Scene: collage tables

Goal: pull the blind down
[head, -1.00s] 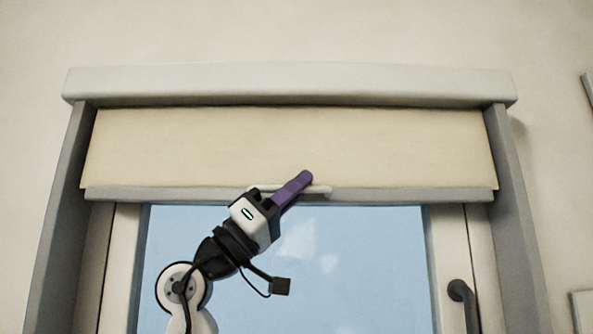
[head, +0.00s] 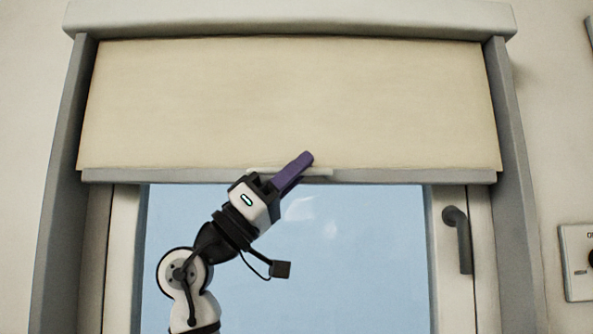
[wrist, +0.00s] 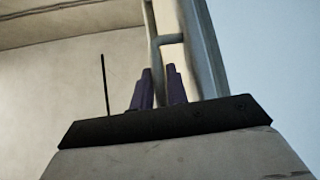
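The cream blind (head: 290,105) hangs over the upper part of the window, with a grey bottom bar (head: 400,177) along its lower edge. A pale handle (head: 322,172) sits at the middle of that bar. My gripper (head: 300,162) reaches up from the lower left, its purple fingers at the handle and partly hiding it. The exact finger contact is hard to see.
Grey side frames (head: 515,190) flank the window, with a headbox (head: 290,18) above. The window glass (head: 350,260) below the blind is clear. A dark window handle (head: 461,238) is at the right, and a wall panel (head: 577,270) stands further right.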

